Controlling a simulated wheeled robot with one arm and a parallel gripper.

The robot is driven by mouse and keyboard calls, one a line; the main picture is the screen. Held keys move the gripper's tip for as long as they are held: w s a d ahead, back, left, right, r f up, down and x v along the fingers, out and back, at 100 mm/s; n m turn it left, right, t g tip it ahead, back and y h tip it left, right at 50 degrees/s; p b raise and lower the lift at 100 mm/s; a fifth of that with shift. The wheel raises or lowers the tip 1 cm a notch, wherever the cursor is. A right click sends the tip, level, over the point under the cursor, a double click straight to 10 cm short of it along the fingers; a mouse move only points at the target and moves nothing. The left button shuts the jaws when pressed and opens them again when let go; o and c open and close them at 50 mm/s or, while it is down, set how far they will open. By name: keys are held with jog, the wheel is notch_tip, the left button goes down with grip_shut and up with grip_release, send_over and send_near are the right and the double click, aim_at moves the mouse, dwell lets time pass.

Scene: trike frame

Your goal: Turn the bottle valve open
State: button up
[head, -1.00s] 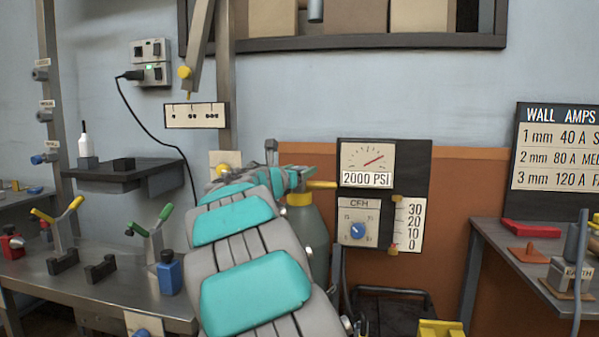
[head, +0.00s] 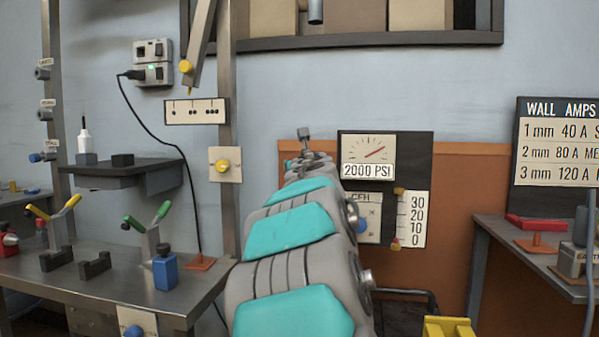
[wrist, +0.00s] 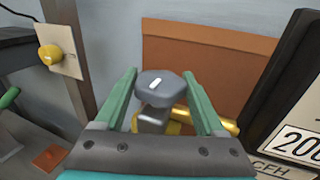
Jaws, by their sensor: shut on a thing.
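The bottle valve (wrist: 157,86) is a dark grey knob with a white mark on top. It stands between the two green fingers of my gripper (wrist: 160,76) in the wrist view, and the gripper is shut on it. A yellow fitting (wrist: 222,120) sticks out to the right, below the knob. The bottle is hidden behind my arm in the head view. The pressure gauge (head: 367,151) reads 2000 PSI, its needle pointing up and right.
The CFH dial (head: 361,225) is partly covered by my arm. The flow scale (head: 413,219) stands beside it. A yellow knob on a wall plate (head: 225,167) is left of my arm. Benches stand on the left (head: 110,300) and right (head: 495,240).

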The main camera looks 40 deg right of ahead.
jog(key=shift+n+t+y+b, duration=0.3)
jog(key=shift+n+t+y, duration=0.15)
jog(key=shift+y, duration=0.25)
jog(key=o, duration=1.3)
jog(key=shift+o, duration=0.2)
jog(key=b+v, duration=0.1)
jog(key=v, duration=0.6)
jog(key=shift+s+a, duration=0.2)
jog(key=shift+s, duration=0.15)
